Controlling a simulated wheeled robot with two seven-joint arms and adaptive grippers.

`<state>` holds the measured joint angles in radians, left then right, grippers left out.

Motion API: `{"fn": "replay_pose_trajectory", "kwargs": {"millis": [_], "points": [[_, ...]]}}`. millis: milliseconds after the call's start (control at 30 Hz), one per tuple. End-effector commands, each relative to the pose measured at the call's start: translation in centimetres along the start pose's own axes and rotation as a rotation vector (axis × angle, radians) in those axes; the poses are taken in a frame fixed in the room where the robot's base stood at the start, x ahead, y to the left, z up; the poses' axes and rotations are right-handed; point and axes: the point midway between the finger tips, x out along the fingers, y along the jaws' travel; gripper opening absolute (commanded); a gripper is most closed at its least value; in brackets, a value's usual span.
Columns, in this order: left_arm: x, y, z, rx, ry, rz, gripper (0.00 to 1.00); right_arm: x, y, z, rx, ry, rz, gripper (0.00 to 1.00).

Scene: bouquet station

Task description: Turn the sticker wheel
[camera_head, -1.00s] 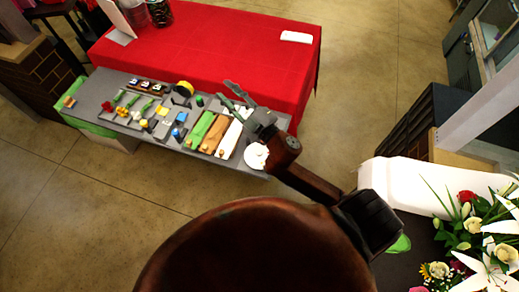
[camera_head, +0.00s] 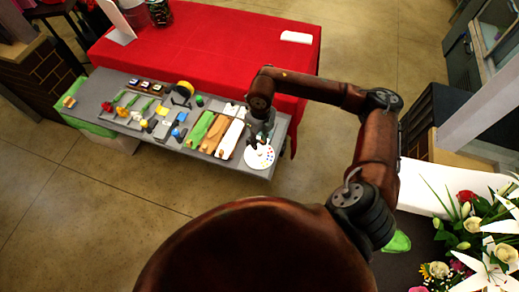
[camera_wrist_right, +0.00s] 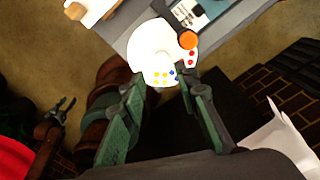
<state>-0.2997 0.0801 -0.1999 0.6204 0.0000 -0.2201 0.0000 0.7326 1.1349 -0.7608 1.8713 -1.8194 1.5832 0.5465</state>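The sticker wheel (camera_head: 261,158) is a white disc with coloured dots at the right end of the grey table. It also shows in the right wrist view (camera_wrist_right: 152,48), with yellow, blue and red dots and an orange knob (camera_wrist_right: 188,40) near its rim. My right gripper (camera_head: 257,137) points down over the wheel's upper edge. In the right wrist view it is open (camera_wrist_right: 163,85), with nothing between its fingers and the near dots just beyond the tips. Contact cannot be told. My left gripper (camera_wrist_right: 65,106) appears small at the left of that view, open and empty.
A table with a red cloth (camera_head: 215,50) stands behind. Flowers (camera_head: 480,235) fill the lower right. Floor is free in front of the grey table.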

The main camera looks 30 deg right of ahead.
Motion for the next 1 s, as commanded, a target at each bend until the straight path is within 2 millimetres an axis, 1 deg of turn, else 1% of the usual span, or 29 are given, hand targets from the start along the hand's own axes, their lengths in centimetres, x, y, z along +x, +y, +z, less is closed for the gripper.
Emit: {"fn": "replay_pose_trajectory", "kwargs": {"millis": [67, 400, 500, 667, 900, 1000], "points": [[-0.1, 0.0, 0.0, 0.000, 0.000, 0.000, 0.40, 0.6, -0.4, -0.1, 0.004, 0.008, -0.013, 0.29], [-0.8, 0.0, -0.1, 0.000, 0.001, 0.000, 0.40, 5.7, -0.2, -0.2, 0.002, 0.008, -0.008, 0.29], [-0.8, 0.0, -0.1, 0.000, 0.001, 0.000, 0.40, 6.8, -0.3, -0.2, 0.003, 0.008, -0.007, 0.29], [-0.9, 0.0, -0.1, 0.000, 0.001, 0.000, 0.40, 7.6, -0.2, -0.1, 0.001, 0.005, -0.007, 0.29], [-0.9, 0.0, -0.1, 0.000, 0.001, 0.000, 0.40, 7.7, -0.2, -0.1, 0.001, 0.005, -0.007, 0.29], [-0.9, 0.0, -0.1, 0.000, 0.001, 0.000, 0.40, 7.7, -0.2, -0.2, 0.001, 0.005, -0.007, 0.22]]}}
